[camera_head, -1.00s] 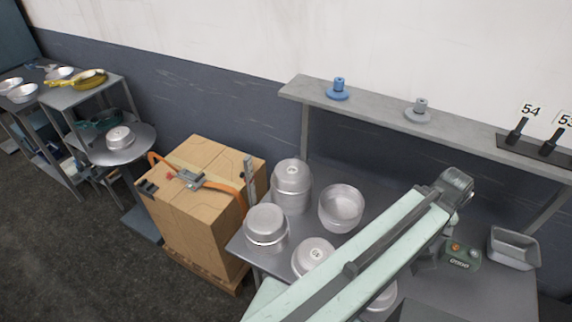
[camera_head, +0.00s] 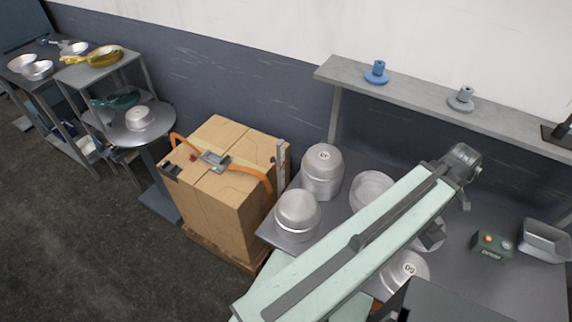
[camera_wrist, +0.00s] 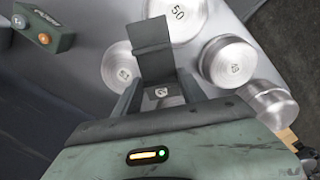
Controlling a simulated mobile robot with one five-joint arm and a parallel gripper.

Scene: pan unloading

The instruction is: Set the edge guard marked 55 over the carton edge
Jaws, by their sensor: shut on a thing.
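The carton (camera_head: 222,190) stands left of the table, with an orange strap (camera_head: 245,168) and a grey buckle (camera_head: 213,160) on top. A pale grey upright strip (camera_head: 281,162) stands at its right top edge. In the wrist view my gripper (camera_wrist: 160,100) is shut on a dark grey angled piece (camera_wrist: 152,48), which looks like an edge guard. A light patch with a small mark shows between the fingers; I cannot read it. The held piece is above the table, among pans, and apart from the carton.
Several metal pans stand on the table, one (camera_head: 321,172) close to the carton. A green control box (camera_head: 491,247) and a rectangular tin (camera_head: 544,241) are at right. A shelf (camera_head: 425,97) with a blue knob (camera_head: 376,73) runs behind. Open floor (camera_head: 110,235) lies left.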

